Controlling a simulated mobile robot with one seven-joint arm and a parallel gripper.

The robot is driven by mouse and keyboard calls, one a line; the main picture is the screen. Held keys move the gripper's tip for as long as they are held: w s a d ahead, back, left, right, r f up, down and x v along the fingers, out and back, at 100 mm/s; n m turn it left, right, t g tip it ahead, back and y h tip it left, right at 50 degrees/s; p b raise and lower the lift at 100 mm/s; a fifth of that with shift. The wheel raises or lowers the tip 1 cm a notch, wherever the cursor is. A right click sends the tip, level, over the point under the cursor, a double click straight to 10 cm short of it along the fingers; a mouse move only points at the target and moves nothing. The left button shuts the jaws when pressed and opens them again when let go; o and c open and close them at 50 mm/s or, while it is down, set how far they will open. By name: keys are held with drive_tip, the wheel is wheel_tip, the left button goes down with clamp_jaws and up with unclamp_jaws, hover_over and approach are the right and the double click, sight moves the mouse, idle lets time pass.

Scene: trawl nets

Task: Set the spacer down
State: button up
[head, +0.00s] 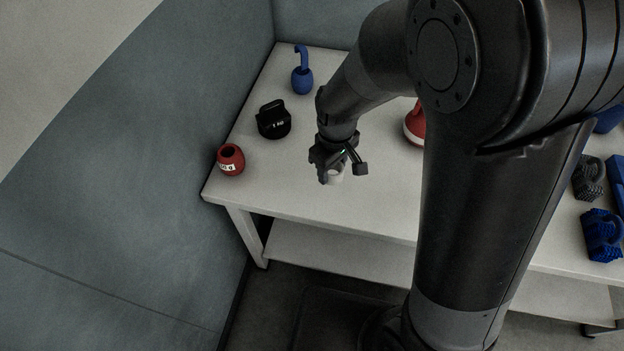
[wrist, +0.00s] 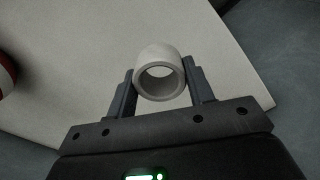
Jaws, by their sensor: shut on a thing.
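The spacer is a short, pale, hollow ring (wrist: 158,56), seen end-on in the wrist view with its round opening facing the camera. My gripper (wrist: 160,74) is shut on it, with one dark finger against each side. In the head view my gripper (head: 342,172) is over the front part of the white table (head: 290,193), and a little of the pale spacer (head: 336,178) shows below the fingers. I cannot tell whether the spacer touches the tabletop.
On the table's left are a red pot-shaped object (head: 231,160), a black one (head: 273,120) and a blue one with a hooked top (head: 302,80). A red and white object (head: 413,124) is partly behind my arm. Blue knobbly pieces (head: 601,236) lie at right. Tabletop around the gripper is clear.

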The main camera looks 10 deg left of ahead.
hover_over(312, 187)
wheel_tip(312, 187, down, 3)
drive_tip(key=shift+s+r, duration=0.1)
drive_tip(key=shift+s, duration=0.05)
drive_tip(key=shift+f, duration=2.1)
drive_tip(key=shift+f, duration=0.1)
drive_tip(key=o, duration=1)
drive_tip(key=shift+c, duration=0.2)
